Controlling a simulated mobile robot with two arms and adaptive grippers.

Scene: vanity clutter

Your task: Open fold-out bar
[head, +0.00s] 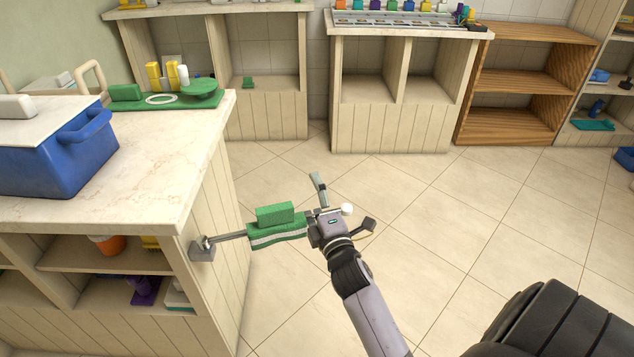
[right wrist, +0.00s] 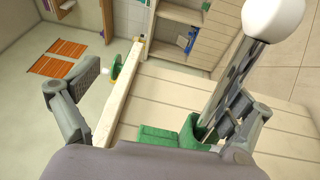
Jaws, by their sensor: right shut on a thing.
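The fold-out bar (head: 228,237) is a thin metal rod on a grey bracket (head: 201,248) at the side panel of the near left counter. It sticks out to the right from the panel, with a white knob (head: 347,209) at its outer end. A green cloth with a white stripe (head: 278,234) hangs over it. My right gripper (head: 342,201) is at the outer end, shut on the bar next to the knob. In the right wrist view the white knob (right wrist: 272,15) is close beside the right finger. My left gripper is not in view.
The near counter (head: 150,210) carries a blue lidded bin (head: 75,155) and a green tray (head: 190,100). Its lower shelves hold small things. More counters (head: 410,115) and a wooden shelf (head: 515,100) stand at the back. The tiled floor (head: 450,220) to the right is clear.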

